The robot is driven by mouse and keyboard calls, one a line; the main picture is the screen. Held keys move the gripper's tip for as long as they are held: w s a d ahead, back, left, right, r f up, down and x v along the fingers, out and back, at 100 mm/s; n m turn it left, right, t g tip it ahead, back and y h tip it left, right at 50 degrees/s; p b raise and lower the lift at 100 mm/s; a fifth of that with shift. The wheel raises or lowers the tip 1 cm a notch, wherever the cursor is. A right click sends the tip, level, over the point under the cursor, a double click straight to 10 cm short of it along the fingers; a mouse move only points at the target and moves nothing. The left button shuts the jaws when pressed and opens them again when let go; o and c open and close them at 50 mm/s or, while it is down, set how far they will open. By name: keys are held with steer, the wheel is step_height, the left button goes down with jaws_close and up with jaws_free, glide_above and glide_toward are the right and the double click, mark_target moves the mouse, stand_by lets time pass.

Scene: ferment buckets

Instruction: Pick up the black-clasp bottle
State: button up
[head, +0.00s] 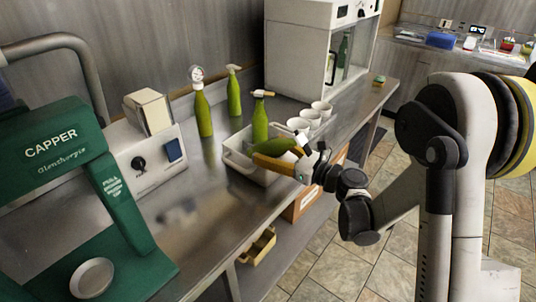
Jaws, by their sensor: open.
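Several green bottles are in view, and I cannot make out a black clasp on any of them. A bottle (203,115) with a round gauge on top and another with a pale top (234,97) stand upright behind.
A green capper (75,200) and a white box with a knob (145,160) stand at the left. White cups (310,118) stand right of the tray. A white cabinet (300,60) is behind. The steel counter (205,205) is clear in front.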

steer(key=shift+w+a+r, duration=0.1)
steer(key=shift+w+a, duration=0.1)
steer(key=c, duration=1.5)
steer(key=shift+c, duration=0.2)
